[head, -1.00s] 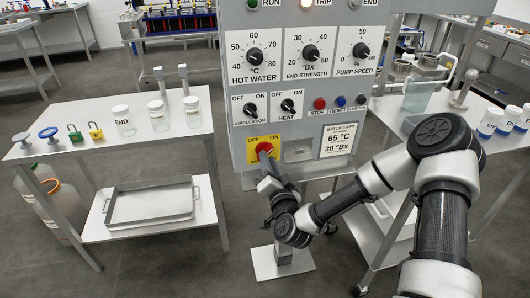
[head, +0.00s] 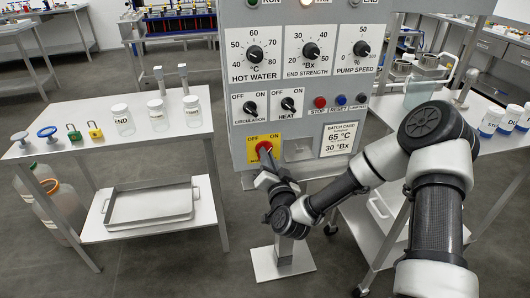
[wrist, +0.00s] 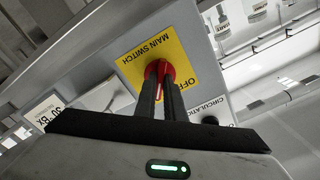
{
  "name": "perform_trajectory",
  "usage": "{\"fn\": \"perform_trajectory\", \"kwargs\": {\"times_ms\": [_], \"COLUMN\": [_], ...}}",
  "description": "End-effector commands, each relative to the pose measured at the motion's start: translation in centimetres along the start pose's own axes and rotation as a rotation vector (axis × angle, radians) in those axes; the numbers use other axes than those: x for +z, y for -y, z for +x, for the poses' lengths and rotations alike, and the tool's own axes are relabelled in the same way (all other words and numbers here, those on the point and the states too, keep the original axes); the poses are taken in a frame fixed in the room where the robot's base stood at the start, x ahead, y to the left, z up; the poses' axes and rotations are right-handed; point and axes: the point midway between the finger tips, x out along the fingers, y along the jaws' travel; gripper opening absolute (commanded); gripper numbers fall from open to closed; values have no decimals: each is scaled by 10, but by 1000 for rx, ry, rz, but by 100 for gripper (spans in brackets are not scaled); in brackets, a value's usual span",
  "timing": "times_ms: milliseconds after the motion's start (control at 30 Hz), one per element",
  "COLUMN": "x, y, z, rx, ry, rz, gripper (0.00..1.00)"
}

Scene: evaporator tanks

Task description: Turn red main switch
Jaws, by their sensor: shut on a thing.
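The red main switch (head: 264,148) sits on a yellow plate (head: 276,141) marked OFF and ON, low on the grey control panel. In the wrist view the red knob (wrist: 157,72) is between my gripper's two dark fingers, on the yellow MAIN SWITCH plate (wrist: 135,60). My gripper (head: 264,158) reaches the knob from below and is shut on it. The fingers hide part of the knob.
Above the switch are the circulation knob (head: 249,107) and heat knob (head: 288,104). Right of them are the red stop button (head: 320,102) and blue reset button (head: 341,100). A side table with jars (head: 123,121) and padlocks stands left.

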Motion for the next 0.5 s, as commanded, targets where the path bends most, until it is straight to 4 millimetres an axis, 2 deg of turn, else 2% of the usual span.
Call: {"fn": "perform_trajectory", "kwargs": {"times_ms": [67,300,500], "x": [1,1,2], "y": [1,0,0], "z": [0,0,0], "rx": [-3,-1,-3], "ry": [-1,0,-1], "rz": [-61,-69,-236], "gripper": [0,0,0]}}
